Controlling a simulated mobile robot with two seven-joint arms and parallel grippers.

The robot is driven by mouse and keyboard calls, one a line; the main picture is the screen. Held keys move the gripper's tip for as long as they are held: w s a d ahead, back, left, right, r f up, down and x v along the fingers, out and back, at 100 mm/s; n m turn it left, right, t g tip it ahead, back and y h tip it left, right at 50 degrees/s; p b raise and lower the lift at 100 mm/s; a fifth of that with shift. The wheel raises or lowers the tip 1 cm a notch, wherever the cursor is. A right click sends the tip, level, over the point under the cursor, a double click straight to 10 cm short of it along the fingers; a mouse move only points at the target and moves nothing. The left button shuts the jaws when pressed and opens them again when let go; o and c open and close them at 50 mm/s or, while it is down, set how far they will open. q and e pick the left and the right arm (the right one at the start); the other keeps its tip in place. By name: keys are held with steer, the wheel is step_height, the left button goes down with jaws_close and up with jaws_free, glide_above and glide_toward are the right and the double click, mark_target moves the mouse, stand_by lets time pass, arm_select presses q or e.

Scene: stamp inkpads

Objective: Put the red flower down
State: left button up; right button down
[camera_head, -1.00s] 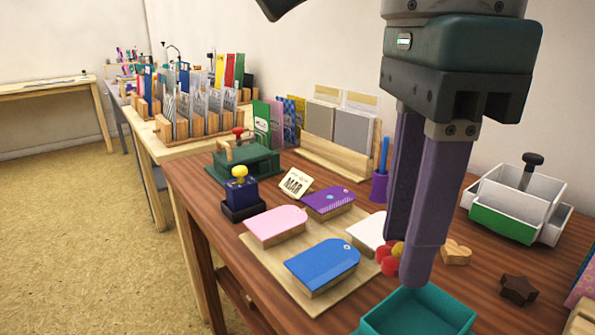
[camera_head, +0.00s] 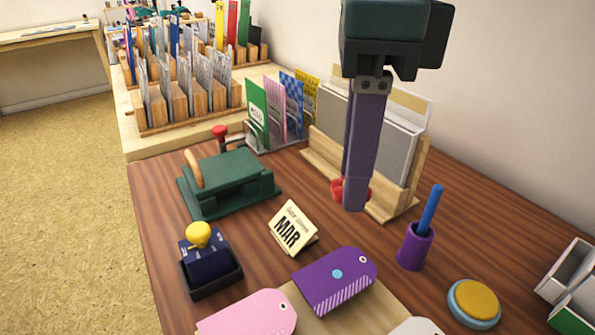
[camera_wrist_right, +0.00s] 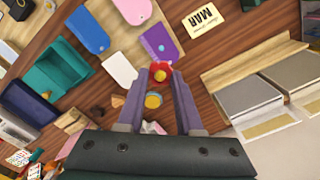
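The red flower (camera_head: 337,188) shows partly behind the fingertips of my right gripper (camera_head: 354,203) in the head view. In the right wrist view the red flower (camera_wrist_right: 160,69), with its yellow middle, sits between the two purple fingertips of my right gripper (camera_wrist_right: 159,78). The gripper is shut on it and holds it above the table, in front of the wooden rack in the head view. My left gripper is not in view.
The wooden rack (camera_head: 413,180) with grey boards stands behind the gripper. Nearby are a purple cup (camera_head: 415,247) with a blue pen, a round yellow pad (camera_head: 474,301), a MAR card (camera_head: 292,230) and a green press (camera_head: 228,183). Brown tabletop (camera_head: 340,232) lies bare between card and cup.

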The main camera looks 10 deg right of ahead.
glide_above(338, 275)
step_height(338, 275, down, 8)
steer(key=shift+r+b, duration=0.1)
steer(key=shift+b, duration=0.3)
step_height(338, 275, down, 4)
steer(key=shift+f+b, duration=0.2)
steer(key=shift+b, duration=0.15)
steer(key=shift+f, duration=0.15)
steer(key=c, duration=0.6)
jaws_free()
